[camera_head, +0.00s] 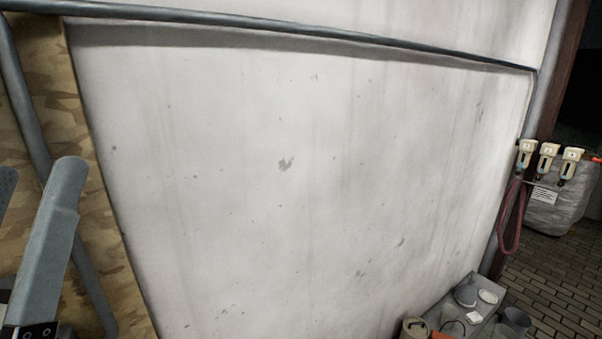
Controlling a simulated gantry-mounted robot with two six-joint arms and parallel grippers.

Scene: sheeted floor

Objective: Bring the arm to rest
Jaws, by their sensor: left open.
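My left gripper (40,172) is at the lower left edge of the head view, with its grey fingers pointing up. One finger shows almost whole; the other is cut off by the picture's left edge. The fingers are apart, and I see nothing held between them. The gripper is in front of a chipboard panel and a grey pipe. My right gripper is not in view.
A large stained white sheet (300,190) in a grey pipe frame (300,28) fills the middle. The chipboard panel (40,60) stands at left. A grey tray (478,312) with containers is at lower right. Farther right are several pale-headed devices (547,150), a red hose (508,235) and a bag (553,212).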

